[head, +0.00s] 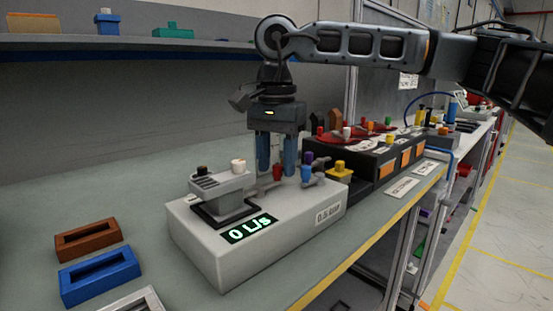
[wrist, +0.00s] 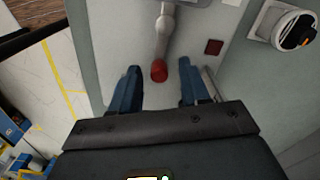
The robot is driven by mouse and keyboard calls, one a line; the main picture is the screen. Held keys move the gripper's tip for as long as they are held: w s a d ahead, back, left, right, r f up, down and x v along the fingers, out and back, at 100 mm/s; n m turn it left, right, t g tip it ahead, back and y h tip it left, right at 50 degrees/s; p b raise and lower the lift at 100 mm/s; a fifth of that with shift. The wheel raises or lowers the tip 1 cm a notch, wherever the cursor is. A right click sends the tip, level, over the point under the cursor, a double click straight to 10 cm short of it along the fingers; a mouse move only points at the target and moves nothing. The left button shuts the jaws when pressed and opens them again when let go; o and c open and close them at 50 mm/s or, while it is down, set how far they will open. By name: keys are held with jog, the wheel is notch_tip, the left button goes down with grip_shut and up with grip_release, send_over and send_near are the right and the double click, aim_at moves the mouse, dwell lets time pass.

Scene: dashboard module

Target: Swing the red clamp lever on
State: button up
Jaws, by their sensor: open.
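The clamp lever shows in the wrist view as a grey arm with a red tip (wrist: 159,71), lying between my two blue fingertips with a gap on each side. In the head view its red tip (head: 278,173) stands on the pale module (head: 205,243), close to my fingers. My gripper (head: 276,170) points down over the module and is open; its fingers also show in the wrist view (wrist: 158,75). I cannot tell the exact height of the fingertips against the red tip. The module's display (head: 249,229) reads 0 L/s.
A grey block with a white knob (head: 238,166) stands left of my gripper. Purple, blue and yellow (head: 340,168) fittings stand close on the right. A brown tray (head: 88,239) and a blue tray (head: 100,276) lie at the left. A dark orange-panelled unit (head: 365,165) is behind right.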

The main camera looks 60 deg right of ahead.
jog(key=shift+r, duration=0.15)
notch_tip(320, 180, up, 8)
jog(key=shift+f+p, duration=0.2)
jog(key=shift+p, duration=0.25)
jog(key=shift+s, duration=0.1)
dwell(0.3)
